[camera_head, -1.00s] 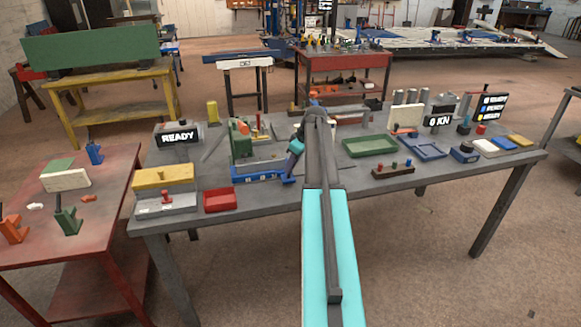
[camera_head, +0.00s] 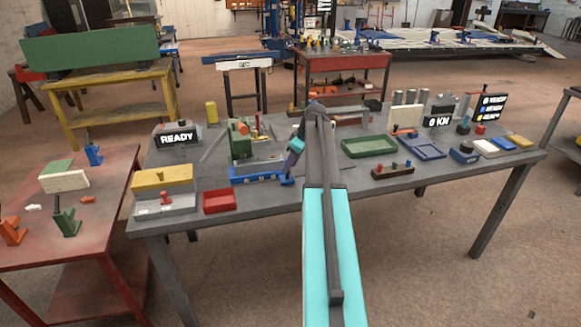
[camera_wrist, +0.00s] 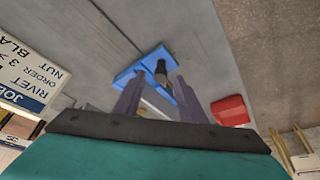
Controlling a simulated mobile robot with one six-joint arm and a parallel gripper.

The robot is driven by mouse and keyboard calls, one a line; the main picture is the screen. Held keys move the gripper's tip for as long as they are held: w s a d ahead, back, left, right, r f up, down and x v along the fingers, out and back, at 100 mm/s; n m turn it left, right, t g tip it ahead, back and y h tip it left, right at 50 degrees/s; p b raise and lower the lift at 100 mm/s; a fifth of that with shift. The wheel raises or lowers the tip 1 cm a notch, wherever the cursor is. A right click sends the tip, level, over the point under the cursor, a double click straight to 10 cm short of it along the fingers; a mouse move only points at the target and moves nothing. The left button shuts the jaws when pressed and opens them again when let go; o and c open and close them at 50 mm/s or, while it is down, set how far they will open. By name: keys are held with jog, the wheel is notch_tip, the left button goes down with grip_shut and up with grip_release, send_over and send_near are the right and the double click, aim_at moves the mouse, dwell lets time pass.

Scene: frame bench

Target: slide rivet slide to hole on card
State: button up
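The blue rivet slide base (camera_head: 256,179) with small pale marks along its front lies near the front edge of the grey bench, left of my arm. My gripper (camera_head: 289,177) is low at its right end, partly hidden by my wrist. In the wrist view, my gripper's two fingers (camera_wrist: 160,92) stand apart. A dark upright knob (camera_wrist: 161,71) on a blue part (camera_wrist: 143,68) shows between and beyond them; contact is unclear. The job card (camera_wrist: 26,75) shows at the left, with RIVET, 3, ORDER and NUT partly readable. The numbered hole is not readable.
A green and orange tool (camera_head: 240,138) stands behind the slide. A red tray (camera_head: 219,201) lies left of it. A green tray (camera_head: 369,147) and a dark block with coloured knobs (camera_head: 393,171) lie to the right. A READY display (camera_head: 178,138) stands at the back left.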

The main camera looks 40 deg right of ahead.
jog(key=b+v, duration=0.3)
jog(key=v, duration=0.9)
jog(key=shift+s+r, duration=0.15)
jog(key=shift+r, duration=0.1)
dwell(0.3)
